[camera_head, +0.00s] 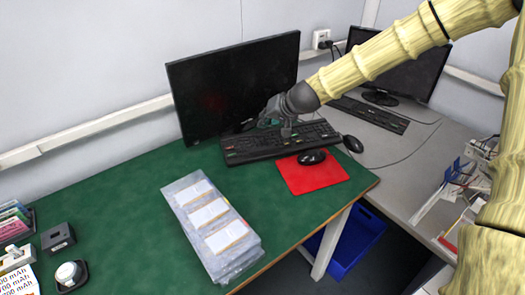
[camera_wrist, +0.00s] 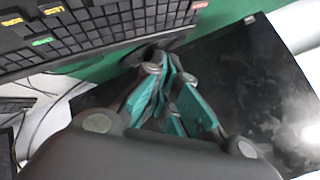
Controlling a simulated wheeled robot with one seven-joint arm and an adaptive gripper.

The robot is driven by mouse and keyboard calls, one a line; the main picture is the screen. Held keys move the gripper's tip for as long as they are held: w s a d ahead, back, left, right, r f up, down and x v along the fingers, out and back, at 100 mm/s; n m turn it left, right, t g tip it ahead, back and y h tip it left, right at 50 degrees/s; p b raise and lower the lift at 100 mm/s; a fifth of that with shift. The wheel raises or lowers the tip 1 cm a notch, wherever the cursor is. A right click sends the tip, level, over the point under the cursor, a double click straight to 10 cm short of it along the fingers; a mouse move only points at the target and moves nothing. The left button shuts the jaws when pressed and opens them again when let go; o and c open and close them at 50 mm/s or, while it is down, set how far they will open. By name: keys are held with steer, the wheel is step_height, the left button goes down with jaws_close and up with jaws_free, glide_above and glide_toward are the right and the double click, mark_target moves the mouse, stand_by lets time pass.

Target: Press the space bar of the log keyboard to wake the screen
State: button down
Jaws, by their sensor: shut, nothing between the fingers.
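A black keyboard (camera_head: 262,147) lies on the green desk in front of a large dark monitor (camera_head: 225,88). In the wrist view the keyboard (camera_wrist: 95,30) fills the upper left, with a few coloured keys along one side. The monitor (camera_wrist: 250,85) shows dark at the right of that view. My gripper (camera_head: 246,125) is at the keyboard's monitor side, near the foot of the screen. In the wrist view its teal fingers (camera_wrist: 158,62) are shut and empty, their tips beside the keyboard's edge. I cannot tell how high they are. The space bar is not clearly visible.
A black mouse (camera_head: 311,157) lies on a red mat (camera_head: 322,178). A second mouse (camera_head: 353,144), keyboard (camera_head: 372,115) and dark monitor (camera_head: 410,70) stand at the right. Bagged pouch cells (camera_head: 228,257) lie at the front.

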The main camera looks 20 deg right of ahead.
mark_target(264, 147)
steer(key=shift+f+b, duration=2.65)
steer(key=shift+f, duration=1.05)
steer(key=shift+f, duration=0.15)
steer(key=shift+f, duration=0.3)
steer(key=shift+f+b, duration=0.4)
steer(key=shift+b, duration=0.05)
steer(key=shift+r, duration=0.15)
steer(key=shift+r+p, duration=0.7)
steer(key=shift+p, duration=0.05)
steer(key=shift+r, duration=0.1)
steer(key=shift+r+p, duration=2.05)
steer(key=shift+r, duration=0.4)
